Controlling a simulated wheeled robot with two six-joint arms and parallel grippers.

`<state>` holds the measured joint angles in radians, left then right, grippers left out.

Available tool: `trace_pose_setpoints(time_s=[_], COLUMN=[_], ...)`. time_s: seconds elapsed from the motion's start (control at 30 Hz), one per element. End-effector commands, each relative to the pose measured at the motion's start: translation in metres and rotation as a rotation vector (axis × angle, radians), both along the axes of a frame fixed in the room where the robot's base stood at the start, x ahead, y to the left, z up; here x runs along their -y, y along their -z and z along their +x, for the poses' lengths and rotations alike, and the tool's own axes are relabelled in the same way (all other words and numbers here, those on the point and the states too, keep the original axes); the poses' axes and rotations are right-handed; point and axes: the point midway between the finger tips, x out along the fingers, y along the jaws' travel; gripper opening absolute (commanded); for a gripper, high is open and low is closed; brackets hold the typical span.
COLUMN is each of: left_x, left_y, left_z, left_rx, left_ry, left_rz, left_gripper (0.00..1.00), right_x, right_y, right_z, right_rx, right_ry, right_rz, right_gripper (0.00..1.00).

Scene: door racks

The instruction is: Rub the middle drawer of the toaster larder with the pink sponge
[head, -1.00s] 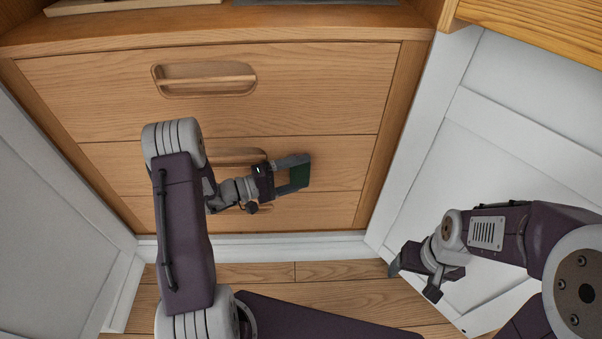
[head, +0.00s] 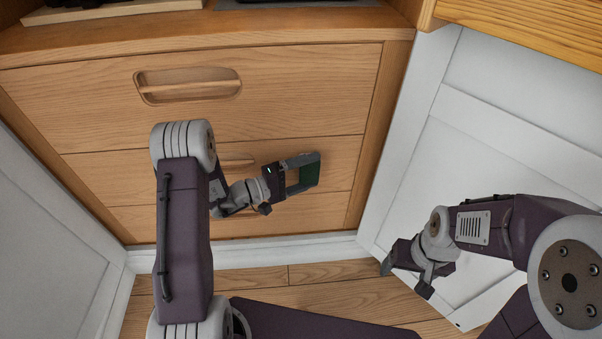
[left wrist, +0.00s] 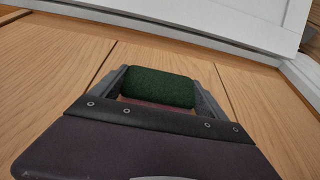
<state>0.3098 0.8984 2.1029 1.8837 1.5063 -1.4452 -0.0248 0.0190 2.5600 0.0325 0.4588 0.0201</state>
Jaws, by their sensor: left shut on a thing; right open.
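The wooden larder has several stacked drawers; its middle drawer (head: 120,178) has a recessed handle (head: 236,161) partly hidden by my left arm. My left gripper (head: 304,174) is shut on the sponge (head: 309,174), in front of the right part of the middle drawer. The sponge's dark green face shows, and the left wrist view shows that face (left wrist: 158,87) with a pinkish strip below it between the fingers. I cannot tell whether the sponge touches the drawer front. My right gripper (head: 406,275) is open and empty, low at the right by the white door.
The top drawer (head: 300,85) has a larger recessed handle. An open white door (head: 480,150) stands on the right and a grey-white panel (head: 45,210) on the left. A pale sill (head: 300,250) and wooden floor lie below the drawers.

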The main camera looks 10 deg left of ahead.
Motion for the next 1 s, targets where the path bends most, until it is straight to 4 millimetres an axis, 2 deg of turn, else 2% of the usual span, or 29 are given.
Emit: trace_pose_setpoints(time_s=[0.13,0.37,0.7,1.0], left_x=[0.013,0.017,0.048,0.051], left_y=[0.001,0.0,0.001,0.0], left_z=[0.004,0.006,0.013,0.014], left_rx=[0.0,0.001,0.001,0.0], left_ry=[0.003,0.0,0.002,0.0], left_rz=[0.0,-0.001,0.0,0.0], left_gripper=[0.48,0.48,0.48,0.48], right_x=[0.0,0.0,0.0,0.0], right_y=[0.004,0.004,0.012,0.012], right_z=[0.0,0.0,0.0,0.0], right_rx=[0.0,0.0,0.0,0.0], right_ry=[0.0,0.0,0.0,0.0], right_rz=[0.0,0.0,0.0,0.0], right_gripper=[0.75,0.75,0.75,0.75])
